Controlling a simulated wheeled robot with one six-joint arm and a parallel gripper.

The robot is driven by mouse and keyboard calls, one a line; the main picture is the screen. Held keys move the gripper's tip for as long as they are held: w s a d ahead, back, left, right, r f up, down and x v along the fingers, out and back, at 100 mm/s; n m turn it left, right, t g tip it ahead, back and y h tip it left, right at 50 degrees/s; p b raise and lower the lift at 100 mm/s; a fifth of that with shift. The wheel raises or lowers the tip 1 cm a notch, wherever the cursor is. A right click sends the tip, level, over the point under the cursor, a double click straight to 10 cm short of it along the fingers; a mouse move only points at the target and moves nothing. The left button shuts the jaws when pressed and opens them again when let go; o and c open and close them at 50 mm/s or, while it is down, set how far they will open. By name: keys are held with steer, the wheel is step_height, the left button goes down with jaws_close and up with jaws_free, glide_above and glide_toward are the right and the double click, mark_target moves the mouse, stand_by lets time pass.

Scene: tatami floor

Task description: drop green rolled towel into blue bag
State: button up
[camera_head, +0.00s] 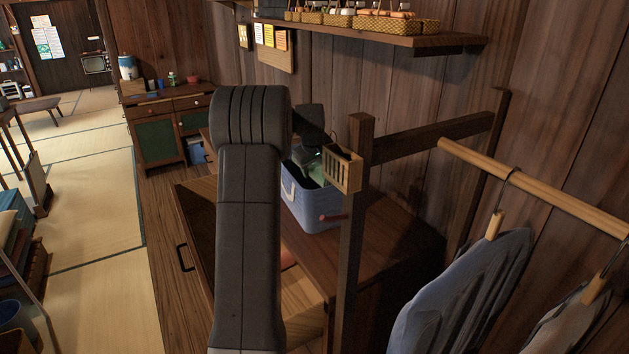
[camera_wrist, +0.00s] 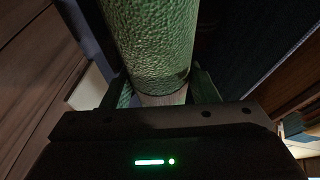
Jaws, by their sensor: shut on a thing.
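The blue bag (camera_head: 318,212) stands on a wooden cabinet top, with a pale handle on its near side. My gripper (camera_head: 312,160) is over the bag's opening, partly hidden by my arm and a wooden post. In the wrist view my gripper (camera_wrist: 160,96) is shut on the green rolled towel (camera_wrist: 152,40), a textured green roll with a pale band near the fingers. The towel extends away from the fingers, and its far end is out of view. Dark blue bag fabric (camera_wrist: 240,50) shows beside the towel. I cannot tell whether the towel touches it.
A wooden post (camera_head: 352,230) with a slatted box (camera_head: 342,169) stands close to the bag. A rail (camera_head: 540,188) with hanging blue clothes (camera_head: 465,290) is at right. A shelf with baskets (camera_head: 375,22) is above. Tatami floor (camera_head: 95,215) is open at left.

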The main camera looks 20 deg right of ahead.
step_height(320, 180, down, 7)
steer(key=shift+r+p, duration=0.15)
steer(key=shift+p, duration=0.25)
steer(key=shift+f+b, duration=0.45)
steer(key=shift+f, duration=0.15)
steer(key=o, duration=1.1)
